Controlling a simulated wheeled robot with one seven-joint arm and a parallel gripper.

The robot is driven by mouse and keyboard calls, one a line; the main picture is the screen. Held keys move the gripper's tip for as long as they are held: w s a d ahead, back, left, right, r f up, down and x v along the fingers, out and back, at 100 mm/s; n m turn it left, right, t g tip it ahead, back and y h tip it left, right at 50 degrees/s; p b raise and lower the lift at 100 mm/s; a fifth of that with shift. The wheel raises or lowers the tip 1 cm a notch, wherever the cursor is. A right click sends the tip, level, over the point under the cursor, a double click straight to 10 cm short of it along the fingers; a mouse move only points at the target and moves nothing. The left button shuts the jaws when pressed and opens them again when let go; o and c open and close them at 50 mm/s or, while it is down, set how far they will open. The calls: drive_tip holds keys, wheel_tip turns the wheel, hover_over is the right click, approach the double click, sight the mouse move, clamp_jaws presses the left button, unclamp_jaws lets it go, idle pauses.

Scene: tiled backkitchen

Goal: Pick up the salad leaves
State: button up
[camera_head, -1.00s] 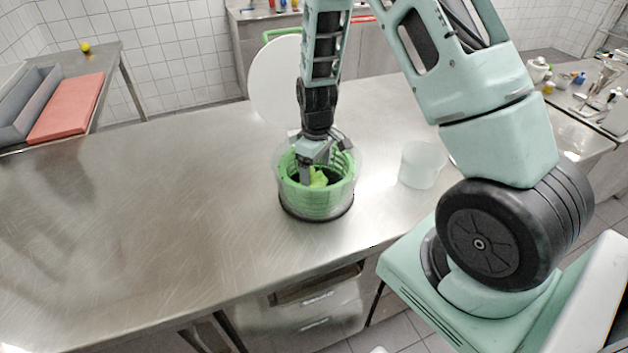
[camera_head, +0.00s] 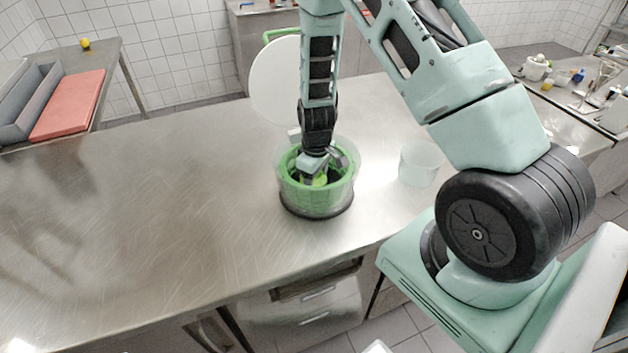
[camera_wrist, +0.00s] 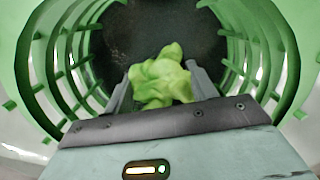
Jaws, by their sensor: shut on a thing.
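The salad leaves (camera_wrist: 160,80) are a crumpled light-green clump inside the green slotted basket (camera_wrist: 60,60). In the head view the basket (camera_head: 292,190) sits in a clear bowl with a dark base on the steel counter. My gripper (camera_wrist: 160,88) reaches down into the basket and is shut on the leaves, with one finger on each side of the clump. In the head view my gripper (camera_head: 318,176) hides most of the leaves (camera_head: 320,181). The basket's dark bottom shows behind the clump in the wrist view.
A clear empty-looking tub (camera_head: 420,164) stands on the counter to the right of the basket. A white round disc (camera_head: 276,82) with a green rim part stands behind. The counter (camera_head: 170,220) to the left is bare. A red board (camera_head: 68,105) lies on another table.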

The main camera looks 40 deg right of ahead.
wheel_tip(320, 180, up, 10)
drive_tip(key=b, duration=0.2)
drive_tip(key=shift+f+b, duration=0.1)
drive_tip(key=shift+b, duration=0.2)
wheel_tip(320, 180, up, 6)
drive_tip(key=p, duration=0.6)
idle(0.6)
